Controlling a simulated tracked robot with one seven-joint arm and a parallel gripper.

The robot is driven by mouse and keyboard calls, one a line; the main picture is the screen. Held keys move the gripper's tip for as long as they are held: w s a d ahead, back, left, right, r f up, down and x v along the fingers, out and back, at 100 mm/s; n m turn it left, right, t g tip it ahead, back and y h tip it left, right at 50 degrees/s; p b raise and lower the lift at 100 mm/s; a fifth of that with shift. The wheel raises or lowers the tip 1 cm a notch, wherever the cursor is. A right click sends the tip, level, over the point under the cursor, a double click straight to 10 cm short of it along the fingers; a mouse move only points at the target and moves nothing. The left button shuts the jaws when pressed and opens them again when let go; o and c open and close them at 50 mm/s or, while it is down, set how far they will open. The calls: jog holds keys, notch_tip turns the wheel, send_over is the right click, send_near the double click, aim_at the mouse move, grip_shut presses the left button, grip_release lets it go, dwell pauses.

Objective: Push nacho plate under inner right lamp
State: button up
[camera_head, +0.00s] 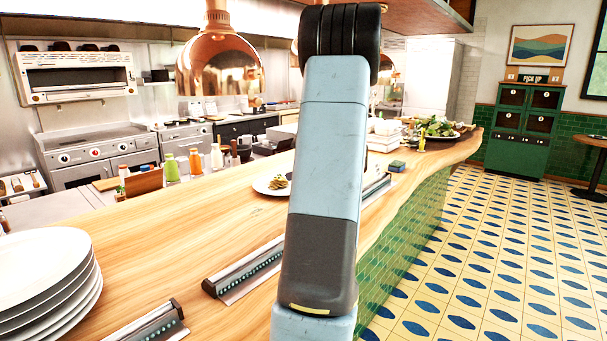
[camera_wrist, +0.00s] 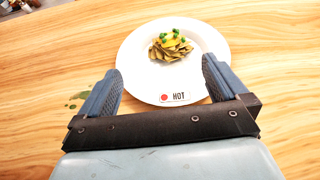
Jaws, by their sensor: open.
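The nacho plate (camera_wrist: 135,62) is white and round, with a small pile of nachos (camera_wrist: 171,46) topped with green bits and a "HOT" label on its near rim. In the wrist view my gripper (camera_wrist: 162,78) is open, its two fingers at the plate's near edge, one on each side. I cannot tell whether they touch it. In the head view a white plate with food (camera_head: 266,186) shows on the wooden counter, partly behind my arm. A copper lamp (camera_head: 220,68) hangs left of my arm. Another copper lamp (camera_head: 387,72) is mostly hidden behind my arm.
Stacked white plates (camera_head: 45,275) stand at the front left of the counter (camera_head: 170,235). Metal rails (camera_head: 245,268) lie along its near side. Sauce bottles (camera_head: 195,160) line the far side. A plate of greens (camera_head: 437,128) sits at the far end. Green spots (camera_wrist: 78,97) mark the wood beside my gripper.

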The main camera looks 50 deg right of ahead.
aim_at(281, 177)
jog(key=shift+s+d+f+m, duration=0.1)
jog(key=shift+d+f+m, duration=0.1)
jog(key=shift+d, duration=0.15)
jog(key=shift+s+d+f+m, duration=0.1)
jog(key=shift+d+m, duration=0.1)
jog(key=shift+d, duration=0.15)
jog(key=shift+r, duration=0.1)
jog(key=x, duration=1.3)
jog(key=shift+w, duration=0.4)
jog(key=c, duration=1.2)
